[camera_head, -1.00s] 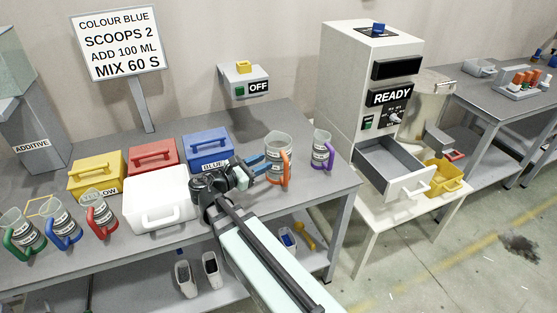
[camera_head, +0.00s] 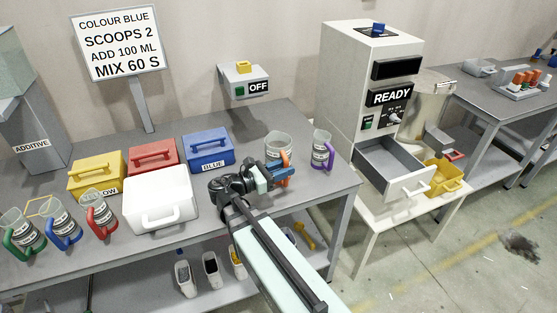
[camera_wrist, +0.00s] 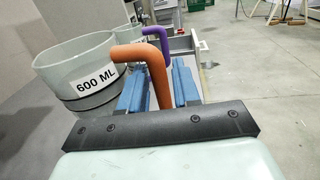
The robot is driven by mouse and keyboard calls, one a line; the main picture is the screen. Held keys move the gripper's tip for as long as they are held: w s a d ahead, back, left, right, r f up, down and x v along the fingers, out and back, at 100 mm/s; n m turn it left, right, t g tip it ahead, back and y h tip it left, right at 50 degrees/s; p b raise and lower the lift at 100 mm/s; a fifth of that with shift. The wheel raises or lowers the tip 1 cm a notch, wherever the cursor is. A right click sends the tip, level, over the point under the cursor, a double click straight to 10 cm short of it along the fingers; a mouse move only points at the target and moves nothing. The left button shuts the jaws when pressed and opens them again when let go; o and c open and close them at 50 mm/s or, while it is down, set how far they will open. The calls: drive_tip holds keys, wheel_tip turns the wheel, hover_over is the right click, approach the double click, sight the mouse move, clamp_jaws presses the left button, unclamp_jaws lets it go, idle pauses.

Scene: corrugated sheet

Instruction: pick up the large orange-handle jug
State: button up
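The large orange-handle jug (camera_head: 277,144) is a clear jug standing on the grey bench, right of the blue box. Its 600 ML label and orange handle (camera_wrist: 155,62) show in the wrist view, where the jug's body is at left. My gripper (camera_head: 284,173) is in front of the jug in the head view, hiding its lower part. In the wrist view my gripper's blue fingers (camera_wrist: 158,82) are apart, one on each side of the handle. The gripper appears open around it, with no clear grip.
A purple-handle jug (camera_head: 322,150) stands close at right. A white box (camera_head: 160,203) and a blue box (camera_head: 208,147) stand to the left. An open grey drawer (camera_head: 385,162) juts out from the machine at right.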

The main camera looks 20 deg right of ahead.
drive_tip(key=shift+w+d, duration=0.15)
drive_tip(key=shift+d, duration=0.65)
drive_tip(key=shift+w+d, duration=0.1)
drive_tip(key=shift+d, duration=0.65)
clamp_jaws()
drive_tip(key=shift+r, duration=0.1)
